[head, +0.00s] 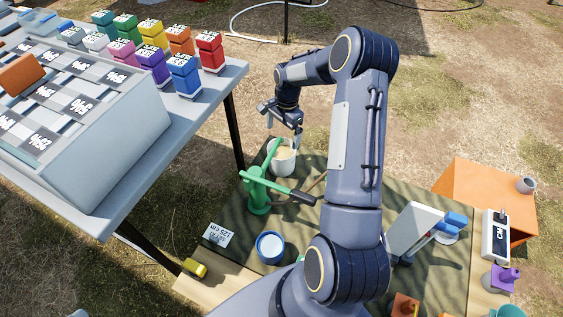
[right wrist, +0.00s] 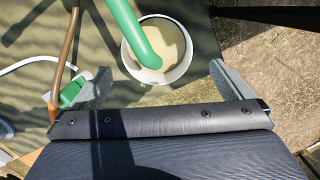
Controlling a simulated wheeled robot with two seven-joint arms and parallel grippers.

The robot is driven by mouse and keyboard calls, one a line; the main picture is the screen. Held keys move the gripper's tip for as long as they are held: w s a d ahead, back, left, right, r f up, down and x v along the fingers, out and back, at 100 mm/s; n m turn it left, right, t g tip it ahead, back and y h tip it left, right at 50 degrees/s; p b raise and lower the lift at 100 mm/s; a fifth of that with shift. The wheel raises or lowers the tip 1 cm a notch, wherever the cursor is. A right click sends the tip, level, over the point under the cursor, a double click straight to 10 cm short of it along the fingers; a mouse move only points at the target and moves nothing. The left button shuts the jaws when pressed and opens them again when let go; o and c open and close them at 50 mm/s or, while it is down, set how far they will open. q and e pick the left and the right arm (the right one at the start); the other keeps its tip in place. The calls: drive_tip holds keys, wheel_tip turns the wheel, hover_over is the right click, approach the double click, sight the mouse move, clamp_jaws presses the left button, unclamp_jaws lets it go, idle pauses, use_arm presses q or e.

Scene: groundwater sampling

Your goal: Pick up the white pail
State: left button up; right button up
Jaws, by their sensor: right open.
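The white pail (head: 281,168) stands upright on the dark green mat below the spout of the green hand pump (head: 258,192), and it holds a tan liquid. My right gripper (head: 284,117) is open and empty, above and just beyond the pail in the head view. In the right wrist view the pail (right wrist: 184,70) lies ahead of and between the two spread fingers (right wrist: 165,85), apart from both. The green spout covers part of the pail's opening there. My left gripper is not in view.
A blue-rimmed white container (head: 270,247) and a label card (head: 218,235) are near the pump. A grey table (head: 150,150) with colored bottles (head: 185,76) stands at left. An orange box (head: 470,193) and a white panel (head: 411,230) are at right. The pump's black-gripped handle (head: 302,197) extends right.

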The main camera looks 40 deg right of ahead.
sight(282, 164)
drive_tip(key=f, duration=0.2)
drive_tip(key=f+b, duration=0.1)
drive_tip(key=f, duration=0.2)
drive_tip(key=shift+s+a+f, duration=0.25)
drive_tip(key=shift+a+f, duration=0.05)
drive_tip(key=shift+f, duration=0.05)
drive_tip(key=shift+r, duration=0.1)
drive_tip(key=c, duration=1.7)
